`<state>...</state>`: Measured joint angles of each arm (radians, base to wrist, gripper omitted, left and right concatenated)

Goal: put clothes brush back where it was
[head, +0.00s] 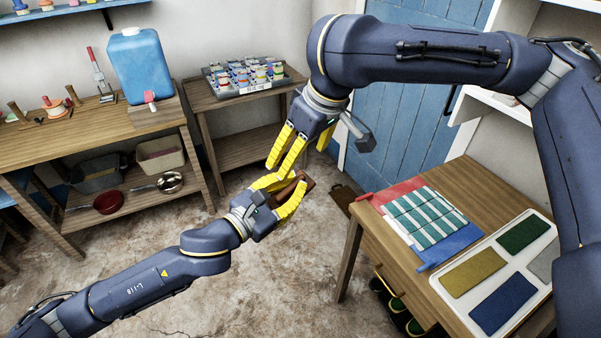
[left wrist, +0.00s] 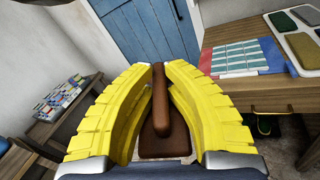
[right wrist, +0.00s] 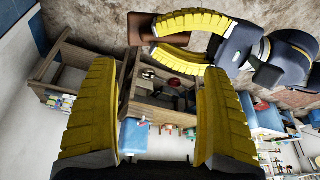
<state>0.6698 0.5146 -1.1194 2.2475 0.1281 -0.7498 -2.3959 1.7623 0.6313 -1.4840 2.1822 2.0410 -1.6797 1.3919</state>
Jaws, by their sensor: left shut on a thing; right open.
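The clothes brush (left wrist: 161,115) is brown, with a long handle on a flat dark base. My left gripper (head: 282,190) is shut on it in mid-air over the floor, between the tables. In the left wrist view the brush lies between the yellow fingers, pointing away from me. The brush also shows in the head view (head: 307,181), partly hidden by the fingers, and in the right wrist view (right wrist: 140,30). My right gripper (head: 295,150) is open and empty just above the left one; its fingers also show in the right wrist view (right wrist: 158,110).
A side table (head: 195,100) bears a tray of small items (head: 250,92). A bench with a blue water container (head: 140,65) is at left.

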